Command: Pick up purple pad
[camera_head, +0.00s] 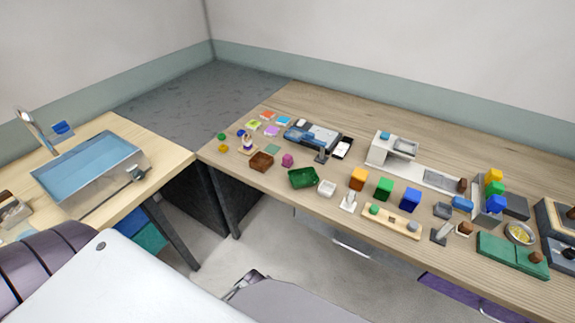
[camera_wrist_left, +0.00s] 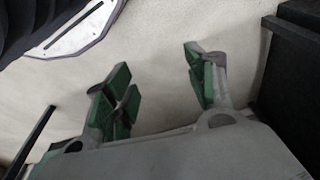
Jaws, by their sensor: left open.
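The purple pad (camera_head: 271,131) is a small flat lilac square lying on the long wooden table, toward its left end. It lies close to a yellow-green pad (camera_head: 253,125), an orange-red pad (camera_head: 268,116) and a blue pad (camera_head: 283,121). My left gripper (camera_wrist_left: 160,82) shows in the left wrist view with its green-padded fingers spread apart and nothing between them. Pale floor lies behind the fingers, and no pad is in that view. I cannot make out either gripper in the head view.
A brown bin (camera_head: 262,162), a pink block (camera_head: 288,160) and a dark green bin (camera_head: 302,178) stand near the table's front edge. A grey device (camera_head: 322,137) is right of the pads. A blue sink basin (camera_head: 85,172) is on the left counter. Dark table legs stand below.

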